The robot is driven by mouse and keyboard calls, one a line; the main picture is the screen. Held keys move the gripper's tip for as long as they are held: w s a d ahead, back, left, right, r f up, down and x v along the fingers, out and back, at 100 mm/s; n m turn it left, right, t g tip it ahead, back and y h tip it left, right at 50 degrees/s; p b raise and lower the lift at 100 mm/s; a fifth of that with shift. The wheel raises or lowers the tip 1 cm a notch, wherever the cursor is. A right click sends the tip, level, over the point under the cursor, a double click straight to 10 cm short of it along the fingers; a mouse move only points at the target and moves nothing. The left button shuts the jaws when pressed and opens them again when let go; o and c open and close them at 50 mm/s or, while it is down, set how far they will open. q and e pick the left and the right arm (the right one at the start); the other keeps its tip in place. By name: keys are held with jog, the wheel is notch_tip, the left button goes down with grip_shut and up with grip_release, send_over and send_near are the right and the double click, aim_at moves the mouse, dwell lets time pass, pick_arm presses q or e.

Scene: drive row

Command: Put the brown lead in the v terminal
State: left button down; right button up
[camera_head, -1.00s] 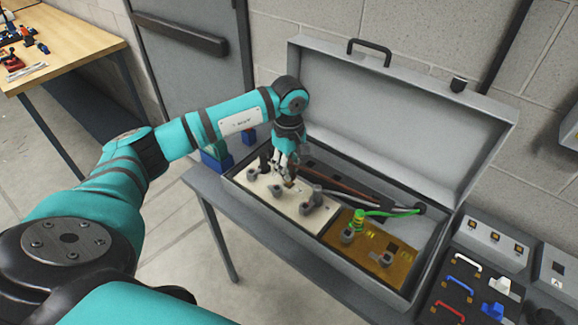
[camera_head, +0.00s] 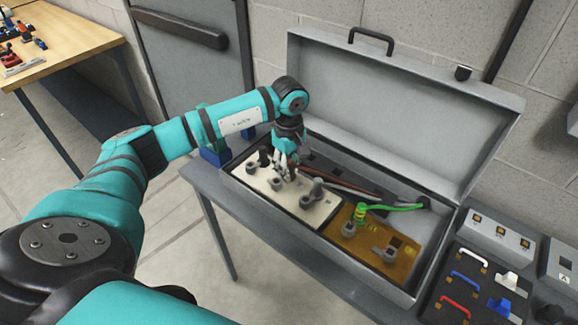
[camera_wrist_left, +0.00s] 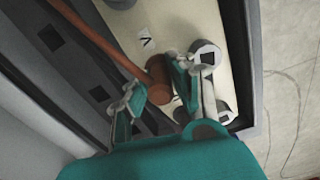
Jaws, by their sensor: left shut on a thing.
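The brown lead (camera_head: 345,185) runs across the open case to my left gripper (camera_head: 286,172). In the left wrist view my left gripper (camera_wrist_left: 160,103) is shut on the lead's brown cylindrical end (camera_wrist_left: 160,72), with the cable (camera_wrist_left: 95,38) trailing to the upper left. That end is at the cream panel (camera_wrist_left: 180,22), close beside the printed V label (camera_wrist_left: 146,40). The fingers and the brown end hide what is beneath, so I cannot tell whether it is seated in the v terminal. My right gripper is not in view.
Grey terminals (camera_head: 305,202) stand close around the fingers on the cream panel. A green lead (camera_head: 390,207) goes to the brown panel (camera_head: 365,256). The raised case lid (camera_head: 400,110) stands behind. A switch panel (camera_head: 470,285) lies at the right.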

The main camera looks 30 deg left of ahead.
pick_arm(q)
jog(key=shift+f, duration=0.3)
jog(key=c, duration=1.1)
grip_release()
notch_tip(320, 180, up, 12)
